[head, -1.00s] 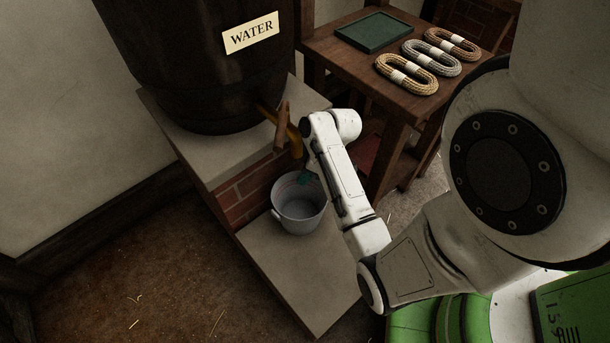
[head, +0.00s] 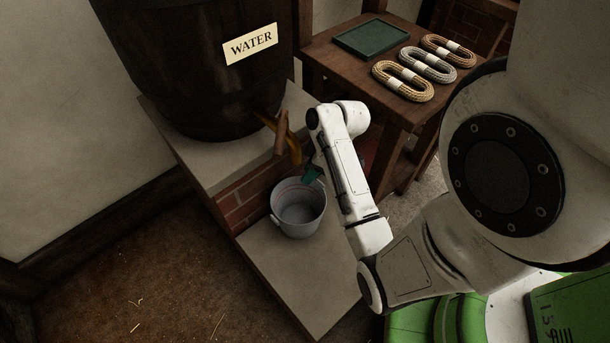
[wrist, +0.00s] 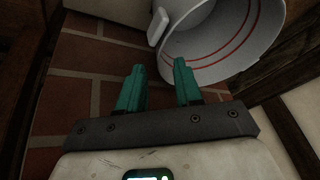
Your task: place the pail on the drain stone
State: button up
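The grey-white pail (head: 298,222) stands upright on the pale drain stone (head: 300,277), below the barrel's tap and close to the brick face. Red lines run round its inside. The pail also shows at the top right of the wrist view (wrist: 215,45), with a white lug on its side. My gripper (head: 312,174) is at the pail's back right rim in the head view, largely hidden behind my own arm. In the wrist view my gripper's teal fingers (wrist: 159,75) are apart with nothing gripped between them; the right finger overlaps the pail's rim in the picture. Contact cannot be told.
A dark barrel (head: 200,75) labelled WATER sits on a stone-topped brick plinth (head: 235,200), its tap (head: 285,135) jutting out above the pail. A wooden table (head: 335,65) at the back right holds a green tray (head: 372,38) and rope coils (head: 428,65). Floor at lower left is clear.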

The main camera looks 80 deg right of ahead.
jog(key=p+v, duration=0.2)
jog(key=v, duration=0.5)
jog(key=shift+r, duration=0.25)
